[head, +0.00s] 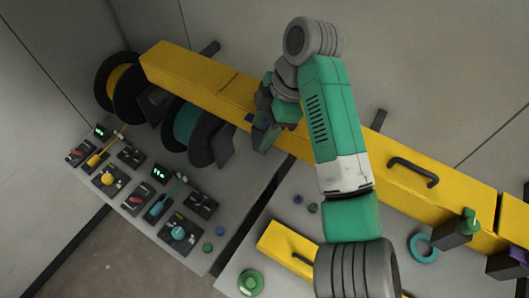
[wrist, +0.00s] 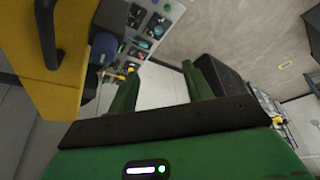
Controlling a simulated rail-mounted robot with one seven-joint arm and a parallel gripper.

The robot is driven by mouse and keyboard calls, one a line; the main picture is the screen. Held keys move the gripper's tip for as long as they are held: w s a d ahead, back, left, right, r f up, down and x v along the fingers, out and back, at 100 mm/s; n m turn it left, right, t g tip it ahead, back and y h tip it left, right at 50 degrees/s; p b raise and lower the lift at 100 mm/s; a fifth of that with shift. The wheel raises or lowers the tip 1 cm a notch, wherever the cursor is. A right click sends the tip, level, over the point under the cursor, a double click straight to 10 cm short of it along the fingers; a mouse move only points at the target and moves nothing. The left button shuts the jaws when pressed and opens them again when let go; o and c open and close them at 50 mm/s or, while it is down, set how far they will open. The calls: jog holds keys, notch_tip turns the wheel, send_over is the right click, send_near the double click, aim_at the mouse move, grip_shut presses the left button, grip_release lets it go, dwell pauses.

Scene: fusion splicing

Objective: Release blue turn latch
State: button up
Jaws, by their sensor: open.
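In the wrist view a blue rounded knob (wrist: 103,47) shows beside the yellow housing (wrist: 65,90), left of my left finger. My gripper (wrist: 160,78) is open, its two green fingers wide apart with nothing between them. The blue knob appears outside the fingers. I cannot tell whether the left finger touches it.
A black spool with teal fibre (head: 187,125) and one with yellow fibre (head: 118,82) hang at the housing's left part. A control bench (head: 140,165) with several knobs and switches lies below. A black handle (head: 413,171) sticks out at right. A second bench holds a teal ring (head: 422,248).

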jog(key=s, duration=0.9)
jog(key=shift+r, duration=0.45)
jog(key=shift+w, duration=0.1)
jog(key=w+a+r+m+t+y, duration=0.2)
jog(key=w+a+r+m+t, duration=0.1)
jog(key=a+r+t, duration=0.4)
jog(key=w+a+r+m+t+y, duration=0.2)
jog(key=w+a+r+m+t, duration=0.25)
jog(key=r, duration=0.45)
jog(key=s+d+r+m+t+h, duration=0.4)
jog(key=s+d+r+m+t, duration=0.1)
jog(key=r, duration=0.4)
jog(key=s+d+r+m+t+h, duration=0.4)
jog(key=s+d+r+m+t, duration=0.2)
jog(key=s+r+m+t, duration=0.2)
jog(key=shift+s+r+t, duration=0.75)
jog(key=shift+s+r, duration=0.1)
jog(key=shift+s, duration=0.35)
